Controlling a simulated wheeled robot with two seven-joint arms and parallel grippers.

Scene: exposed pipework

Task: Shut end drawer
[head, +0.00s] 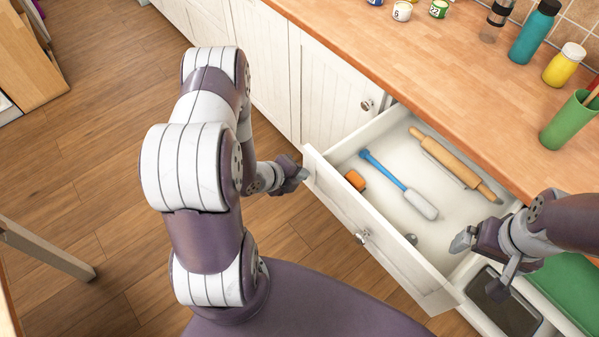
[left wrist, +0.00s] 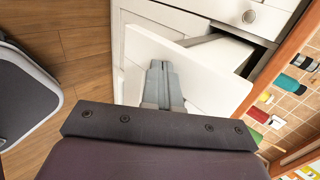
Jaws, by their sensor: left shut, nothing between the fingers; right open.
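The white end drawer (head: 385,246) stands open below the wooden worktop, its front turned toward me with a round knob (head: 361,236). Inside lie a rolling pin (head: 455,168), a blue-handled brush (head: 400,184) and an orange item (head: 355,180). My left gripper (head: 303,174) is shut and empty, at the left end of the drawer front; whether it touches is unclear. In the left wrist view, its fingers (left wrist: 160,68) are together in front of the white drawer front (left wrist: 200,80). My right gripper (head: 466,250) is open, near the drawer's right end.
The worktop (head: 440,75) carries a teal bottle (head: 535,32), a yellow jar (head: 564,65), a green holder (head: 570,120) and several small jars. A closed cabinet door (head: 335,95) is left of the drawer.

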